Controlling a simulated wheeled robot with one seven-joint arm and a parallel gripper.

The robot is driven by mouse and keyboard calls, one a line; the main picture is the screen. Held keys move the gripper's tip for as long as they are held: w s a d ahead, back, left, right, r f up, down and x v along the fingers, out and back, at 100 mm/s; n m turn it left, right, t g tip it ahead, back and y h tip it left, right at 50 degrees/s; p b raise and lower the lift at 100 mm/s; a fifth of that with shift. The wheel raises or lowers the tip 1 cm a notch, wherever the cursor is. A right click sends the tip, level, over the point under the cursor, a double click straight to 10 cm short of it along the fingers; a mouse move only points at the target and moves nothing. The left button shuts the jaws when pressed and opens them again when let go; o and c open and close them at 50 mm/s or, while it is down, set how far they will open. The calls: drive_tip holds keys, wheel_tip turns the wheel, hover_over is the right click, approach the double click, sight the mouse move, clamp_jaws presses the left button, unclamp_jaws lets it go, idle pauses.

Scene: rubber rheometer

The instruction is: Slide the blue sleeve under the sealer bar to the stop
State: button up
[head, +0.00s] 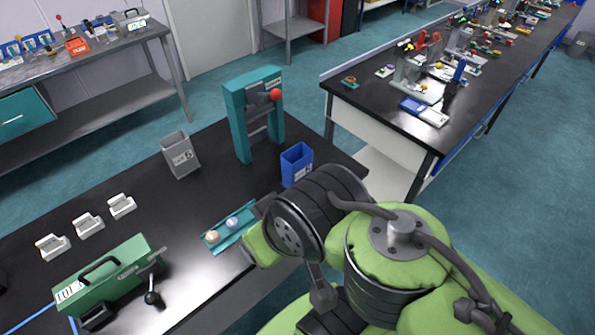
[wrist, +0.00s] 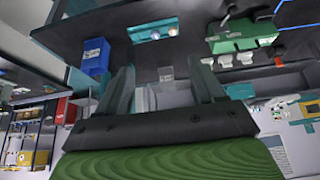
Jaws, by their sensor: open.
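I cannot make out a blue sleeve or a sealer bar for certain in either view. A green machine (head: 109,273) with a black top handle and a black-knobbed lever stands at the near left of the black bench; it also shows in the wrist view (wrist: 238,42). A blue open-topped bin (head: 297,164) stands near the bench's right end; it shows at the left of the wrist view (wrist: 95,56). My gripper (wrist: 163,72) is open, with nothing between its fingers, above the bench. In the head view my arm mostly hides it.
A teal tray (head: 246,239) with two balls lies near my arm. A teal frame (head: 236,117) with a red knob and a grey bin (head: 180,155) stand farther back. Several white holders (head: 88,225) sit left. A thin blue line (head: 30,321) shows beside the green machine. The bench's middle is clear.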

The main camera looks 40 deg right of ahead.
sight(297, 168)
drive_tip(key=shift+f, duration=0.1)
drive_tip(key=shift+c, duration=1)
drive_tip(key=w+d+f+m+g+b, duration=0.1)
drive_tip(key=w+f+m+b, duration=0.1)
drive_tip(key=f, duration=0.3)
drive_tip(key=w+d+f+m+g+y+b, duration=0.1)
drive_tip(key=w+d+f+m+b, duration=0.1)
drive_tip(key=f, duration=0.3)
drive_tip(key=w+d+f+m+g+y+b, duration=0.1)
drive_tip(key=w+d+f+m, duration=0.1)
drive_tip(key=w+f+m, duration=0.2)
drive_tip(key=shift+b+x, duration=0.4)
drive_tip(key=shift+x, duration=0.6)
clamp_jaws()
drive_tip(key=w+d+f+m+t+y+b, duration=0.35)
drive_tip(key=d+f+m+t+b, duration=0.4)
drive_tip(key=d+f+m, duration=0.8)
drive_tip(key=s+d+m+t+h+b, duration=0.1)
drive_tip(key=s+d+m+t+h, duration=0.6)
drive_tip(key=m, duration=0.6)
drive_tip(key=shift+t+y, duration=0.45)
drive_tip(key=shift+y, duration=0.1)
drive_tip(key=w, duration=0.5)
drive_tip(key=w+b, duration=0.1)
drive_tip(key=w, duration=0.4)
drive_tip(key=w+d, duration=0.1)
drive_tip(key=w, duration=0.5)
drive_tip(key=shift+w+r+b, duration=0.1)
drive_tip(key=shift+w+b, duration=0.05)
drive_tip(key=shift+b, duration=0.15)
